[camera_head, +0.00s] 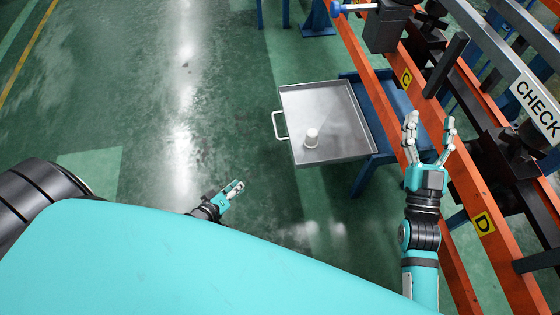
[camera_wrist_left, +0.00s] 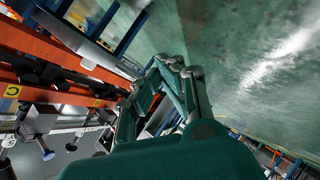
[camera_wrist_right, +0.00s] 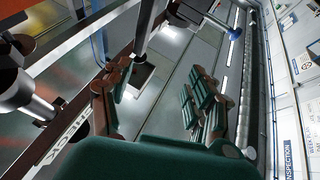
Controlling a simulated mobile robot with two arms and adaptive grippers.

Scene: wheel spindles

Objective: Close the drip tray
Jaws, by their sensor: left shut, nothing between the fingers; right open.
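The drip tray (camera_head: 335,95) is a shallow grey metal tray in the head view. It sticks out to the left from the blue frame (camera_head: 372,180) beside the orange rack. Its handle (camera_head: 279,126) is on its left side. My right gripper (camera_head: 430,125) is open and empty, right of the tray, over the orange rack. Its fingers also show in the right wrist view (camera_wrist_right: 165,85).
The orange rack (camera_head: 470,175) with black fixtures runs down the right side. A grey beam with a CHECK sign (camera_head: 537,105) is at the far right. A blue-handled part (camera_head: 337,9) is at the top. The green floor (camera_head: 200,90) left of the tray is clear.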

